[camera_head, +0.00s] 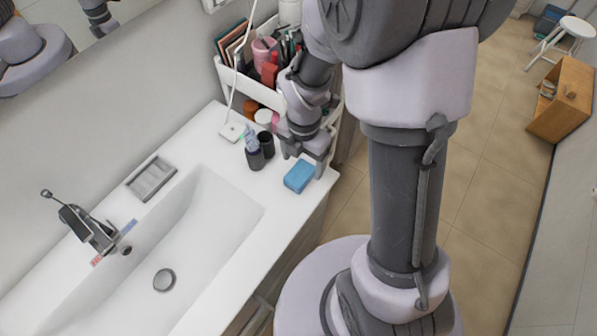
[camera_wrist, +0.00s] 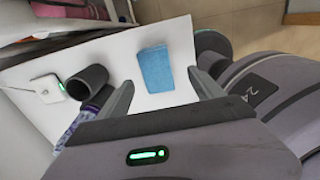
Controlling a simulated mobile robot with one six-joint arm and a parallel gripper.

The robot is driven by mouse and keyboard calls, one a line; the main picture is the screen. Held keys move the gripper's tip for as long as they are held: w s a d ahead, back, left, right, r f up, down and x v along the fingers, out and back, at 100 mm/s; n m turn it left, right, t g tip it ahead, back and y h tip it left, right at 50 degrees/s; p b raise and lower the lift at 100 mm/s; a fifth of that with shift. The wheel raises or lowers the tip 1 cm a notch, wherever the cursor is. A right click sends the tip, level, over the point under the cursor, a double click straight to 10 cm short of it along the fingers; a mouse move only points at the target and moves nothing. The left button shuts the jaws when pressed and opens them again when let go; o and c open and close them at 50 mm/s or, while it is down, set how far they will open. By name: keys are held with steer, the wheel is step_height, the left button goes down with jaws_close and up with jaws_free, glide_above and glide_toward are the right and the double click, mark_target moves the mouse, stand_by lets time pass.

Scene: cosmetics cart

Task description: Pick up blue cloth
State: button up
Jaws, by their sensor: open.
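The blue cloth (camera_head: 299,176) is a small folded block lying flat on the white counter near its right front corner. In the wrist view the blue cloth (camera_wrist: 156,69) lies beyond my fingertips, roughly between the lines of the two fingers. My gripper (camera_head: 305,158) is just behind the cloth in the head view, pointing down near the counter. In the wrist view my gripper (camera_wrist: 161,76) has its two fingers spread wide with nothing between them. I cannot tell the exact height of the fingers above the counter.
Two dark cups (camera_head: 255,157) stand close to the left of my gripper. A white charger (camera_head: 231,132) with a cable lies behind them. A cosmetics rack (camera_head: 246,88) stands at the back. The sink (camera_head: 200,235) lies left of the cloth; the counter edge is close on its right.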

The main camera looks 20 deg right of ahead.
mark_target(300, 172)
steer(key=f+b, duration=0.1)
steer(key=f, duration=0.3)
steer(key=f+b, duration=0.1)
steer(key=f, duration=0.1)
steer(key=shift+w+a+f+b, duration=0.1)
steer(key=shift+w+a+b, duration=0.15)
steer(key=shift+a+b, duration=0.05)
steer(key=shift+c, duration=1.2)
steer(key=c, duration=1.2)
